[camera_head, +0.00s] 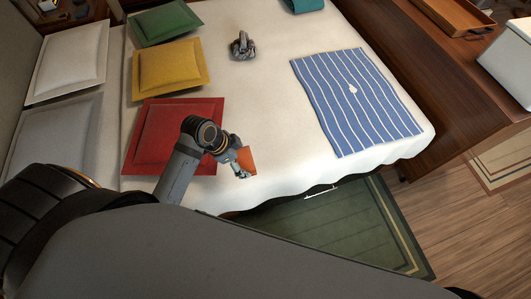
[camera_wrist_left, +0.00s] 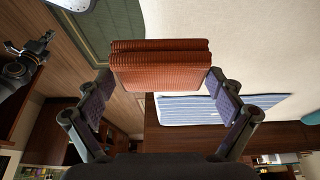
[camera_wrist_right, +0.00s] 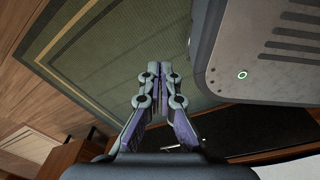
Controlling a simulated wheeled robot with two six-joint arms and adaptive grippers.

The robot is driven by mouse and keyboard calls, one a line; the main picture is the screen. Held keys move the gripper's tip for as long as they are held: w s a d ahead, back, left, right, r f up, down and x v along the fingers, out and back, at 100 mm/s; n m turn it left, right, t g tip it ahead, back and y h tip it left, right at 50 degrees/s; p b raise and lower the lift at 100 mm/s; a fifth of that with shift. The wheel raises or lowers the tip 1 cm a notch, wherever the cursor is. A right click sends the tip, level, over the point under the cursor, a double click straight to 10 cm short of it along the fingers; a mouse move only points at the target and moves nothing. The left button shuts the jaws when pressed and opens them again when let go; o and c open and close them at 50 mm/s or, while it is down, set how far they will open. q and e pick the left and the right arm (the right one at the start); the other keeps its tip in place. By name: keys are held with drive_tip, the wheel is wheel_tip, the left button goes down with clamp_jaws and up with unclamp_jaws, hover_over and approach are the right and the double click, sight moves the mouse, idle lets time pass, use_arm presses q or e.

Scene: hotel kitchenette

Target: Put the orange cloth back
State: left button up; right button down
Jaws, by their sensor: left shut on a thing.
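The orange cloth (camera_head: 247,160) is a small folded block in my left gripper (camera_head: 240,167). It is over the front edge of the bed, beside the red cushion. In the left wrist view the folded cloth (camera_wrist_left: 160,70) spans between the two fingers of the left gripper (camera_wrist_left: 160,88), which is shut on it. I cannot tell whether the cloth touches the bed. My right gripper (camera_wrist_right: 159,76) shows only in its own wrist view, over the floor by the green rug. Its fingers are close together with nothing seen between them.
The bed (camera_head: 255,105) carries red (camera_head: 150,150), yellow (camera_head: 170,67) and green (camera_head: 166,22) cushions, a grey object (camera_head: 243,46) and a blue striped cloth (camera_head: 355,98). A wooden tray (camera_head: 458,16) lies on the counter at right. The green rug (camera_head: 345,225) lies in front. The bed's middle is clear.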

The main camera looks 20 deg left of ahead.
use_arm(q)
drive_tip(key=shift+s+d+r, duration=0.1)
drive_tip(key=shift+d, duration=0.05)
drive_tip(key=shift+w+f, duration=0.2)
drive_tip(key=shift+w, duration=0.5)
drive_tip(key=w+f, duration=0.3)
drive_tip(key=w, duration=0.1)
drive_tip(key=w+d+f+b, duration=0.1)
drive_tip(key=w+f, duration=0.1)
drive_tip(key=w, duration=0.2)
drive_tip(key=w+d+f, duration=0.1)
drive_tip(key=w+f, duration=0.2)
drive_tip(key=shift+w+f, duration=0.35)
drive_tip(key=shift+w, duration=0.05)
drive_tip(key=shift+w+f, duration=0.15)
drive_tip(key=f, duration=0.1)
drive_tip(key=f+b, duration=0.1)
drive_tip(key=f, duration=0.1)
drive_tip(key=shift+w+f, duration=0.2)
drive_tip(key=shift+f, duration=0.1)
use_arm(e)
drive_tip(key=shift+w+d+f, duration=0.25)
drive_tip(key=shift+w+f, duration=0.1)
drive_tip(key=shift+f, duration=0.25)
drive_tip(key=shift+w+d+f, duration=0.2)
drive_tip(key=shift+w+f, duration=0.1)
drive_tip(key=shift+f, duration=0.25)
drive_tip(key=shift+d, duration=0.15)
